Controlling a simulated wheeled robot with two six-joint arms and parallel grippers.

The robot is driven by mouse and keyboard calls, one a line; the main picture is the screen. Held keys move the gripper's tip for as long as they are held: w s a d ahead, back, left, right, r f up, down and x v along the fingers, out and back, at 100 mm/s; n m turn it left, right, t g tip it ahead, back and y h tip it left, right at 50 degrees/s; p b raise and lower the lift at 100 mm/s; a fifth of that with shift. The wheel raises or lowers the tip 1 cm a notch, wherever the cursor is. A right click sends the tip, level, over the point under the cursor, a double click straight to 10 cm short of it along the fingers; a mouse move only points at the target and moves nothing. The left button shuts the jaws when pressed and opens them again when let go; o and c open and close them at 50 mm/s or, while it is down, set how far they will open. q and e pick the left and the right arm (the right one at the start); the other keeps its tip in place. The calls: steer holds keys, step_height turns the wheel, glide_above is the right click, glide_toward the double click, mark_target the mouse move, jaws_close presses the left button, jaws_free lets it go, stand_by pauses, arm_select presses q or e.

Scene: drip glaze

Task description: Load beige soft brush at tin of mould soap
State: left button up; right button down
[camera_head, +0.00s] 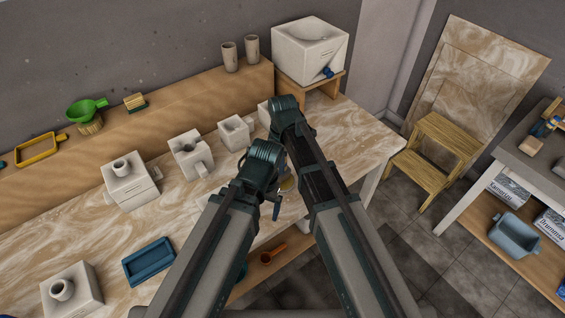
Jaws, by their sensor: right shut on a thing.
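My right gripper (277,208) is small in the picture, low between my two arms over the front part of the worktable. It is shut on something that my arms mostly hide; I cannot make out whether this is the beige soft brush. A small yellowish round thing (286,184) shows partly just beside it, behind my arm. I cannot tell whether it is the tin of mould soap. My left gripper is hidden behind my own arm links.
White plaster moulds (131,189) stand along the worktable (210,205), with a blue tray (149,262) at the front left. A raised shelf (180,105) holds a green strainer (85,110) and two cups. An orange scoop (270,256) lies lower down. A wooden step stool (438,150) stands right.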

steer(key=shift+f+b, duration=0.55)
stand_by(1.9)
steer(key=shift+r, duration=0.1)
step_height(320, 180, up, 7)
steer(key=p, duration=0.7)
